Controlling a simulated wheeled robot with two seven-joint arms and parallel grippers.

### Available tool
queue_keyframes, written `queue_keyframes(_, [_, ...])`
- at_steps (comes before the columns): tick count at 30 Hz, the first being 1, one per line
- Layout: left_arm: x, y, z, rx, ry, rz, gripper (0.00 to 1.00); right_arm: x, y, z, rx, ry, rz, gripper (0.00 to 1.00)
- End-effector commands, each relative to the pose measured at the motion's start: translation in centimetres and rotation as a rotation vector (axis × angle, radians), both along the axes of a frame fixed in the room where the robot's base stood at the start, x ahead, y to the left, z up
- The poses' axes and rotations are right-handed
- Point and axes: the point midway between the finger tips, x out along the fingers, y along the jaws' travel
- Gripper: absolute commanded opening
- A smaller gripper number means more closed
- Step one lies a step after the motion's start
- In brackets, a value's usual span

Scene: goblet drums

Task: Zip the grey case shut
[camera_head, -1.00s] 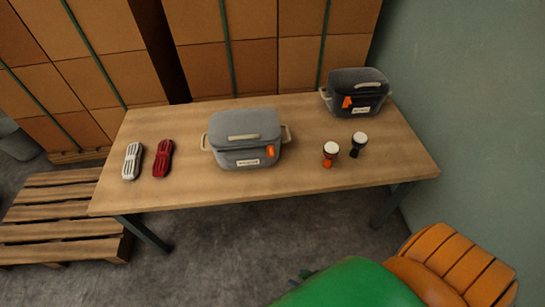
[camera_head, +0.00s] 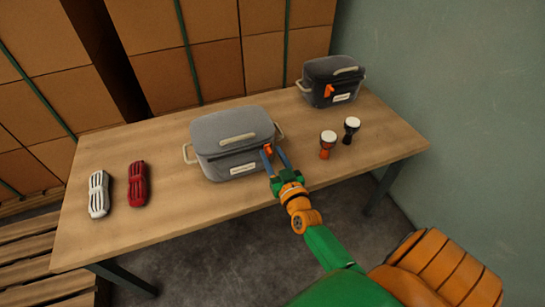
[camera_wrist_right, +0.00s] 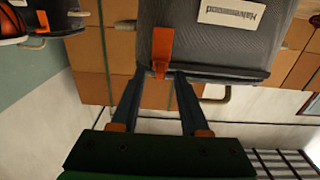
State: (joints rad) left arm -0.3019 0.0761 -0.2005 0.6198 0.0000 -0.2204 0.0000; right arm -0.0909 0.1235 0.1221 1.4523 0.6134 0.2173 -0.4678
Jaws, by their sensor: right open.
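The grey case (camera_head: 222,133) stands on the table, with a top handle, side handles and a white label on its front. Its orange zip pull (camera_head: 268,149) hangs near the front right corner. My right gripper (camera_head: 272,151) is open at that corner, its two blue fingers reaching towards the pull. In the right wrist view the orange pull (camera_wrist_right: 162,47) hangs in line with the gap between the fingertips (camera_wrist_right: 160,76), with its lower end close to them. Whether they touch it I cannot tell. My left gripper is not in view.
A dark case (camera_head: 322,92) with an orange tab stands at the back right. Two small goblet drums, orange (camera_head: 327,150) and black (camera_head: 350,135), stand right of my gripper. A white slotted item (camera_head: 98,195) and a red one (camera_head: 137,184) lie left. The table front (camera_head: 195,202) is clear.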

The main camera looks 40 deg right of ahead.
Motion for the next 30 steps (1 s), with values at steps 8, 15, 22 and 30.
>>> queue_keyframes(8, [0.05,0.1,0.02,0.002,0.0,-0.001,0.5,-0.04,0.03,-0.02,0.0,0.001,0.001,0.04])
queue_keyframes(15, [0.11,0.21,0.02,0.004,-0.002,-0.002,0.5,-0.06,0.05,-0.03,0.0,0.001,0.001,0.0])
queue_keyframes(22, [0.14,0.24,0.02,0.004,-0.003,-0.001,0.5,-0.07,0.06,-0.05,0.0,0.002,0.001,0.0])
queue_keyframes(30, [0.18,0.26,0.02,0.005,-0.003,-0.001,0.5,-0.07,0.07,-0.07,0.0,0.002,0.001,0.0])
